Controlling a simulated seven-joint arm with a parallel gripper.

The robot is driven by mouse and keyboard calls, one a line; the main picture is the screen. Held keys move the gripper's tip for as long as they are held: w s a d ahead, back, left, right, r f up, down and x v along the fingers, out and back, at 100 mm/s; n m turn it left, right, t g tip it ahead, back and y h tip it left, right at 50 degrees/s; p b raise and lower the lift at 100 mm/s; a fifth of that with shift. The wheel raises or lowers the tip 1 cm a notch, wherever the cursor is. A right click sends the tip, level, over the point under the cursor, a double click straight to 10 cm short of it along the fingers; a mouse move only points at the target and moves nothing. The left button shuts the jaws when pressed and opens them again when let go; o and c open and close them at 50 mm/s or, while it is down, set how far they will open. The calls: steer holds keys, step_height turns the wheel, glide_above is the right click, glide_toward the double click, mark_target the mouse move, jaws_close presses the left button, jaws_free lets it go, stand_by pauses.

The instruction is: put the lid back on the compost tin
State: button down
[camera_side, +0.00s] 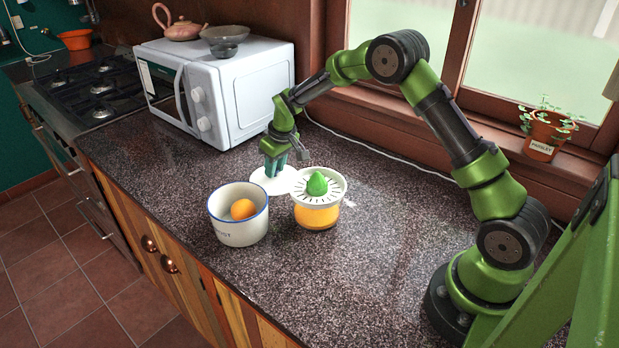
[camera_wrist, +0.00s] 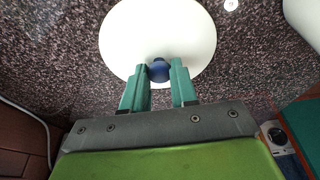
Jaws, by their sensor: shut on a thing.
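The compost tin (camera_side: 240,232) is a white pot with a blue rim and dark lettering. It stands open and upright on the counter, with an orange fruit (camera_side: 243,209) inside. The lid is a flat white disc that shows in the side view (camera_side: 262,182) and in the wrist view (camera_wrist: 160,25), with a blue knob (camera_wrist: 159,71) at its centre. My gripper (camera_side: 274,167) points down behind the tin, its teal fingers (camera_wrist: 160,76) shut on the knob from both sides. The lid is at or just above the counter; I cannot tell which.
A citrus juicer (camera_side: 317,214) with a green cone and orange base stands right of the tin, close to the lid. A white microwave (camera_side: 230,90) stands behind on the left, with a stove (camera_side: 90,90) beyond. A potted plant (camera_side: 546,130) sits on the sill. The counter's front right is clear.

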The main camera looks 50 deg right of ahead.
step_height(320, 180, up, 10)
steer(key=a, duration=0.1)
steer(key=s+a+r+n+y, duration=0.1)
steer(key=s+a+r+n, duration=0.25)
steer(key=a, duration=0.55)
steer(key=s+a+r+n, duration=0.2)
steer(key=s+a, duration=0.2)
steer(key=a, duration=0.4)
steer(key=shift+s+d+x, duration=0.1)
steer(key=shift+s+x, duration=0.1)
steer(key=shift+x, duration=0.85)
steer(key=shift+s+d+x, duration=0.1)
steer(key=shift+s+x, duration=0.1)
steer(key=shift+x, duration=0.85)
steer(key=shift+s+d+x, duration=0.1)
steer(key=shift+s+x, duration=0.05)
steer(key=shift+x, duration=0.9)
steer(key=shift+f, duration=0.35)
steer(key=shift+c, duration=1.6)
jaws_free()
steer(key=shift+r, duration=0.1)
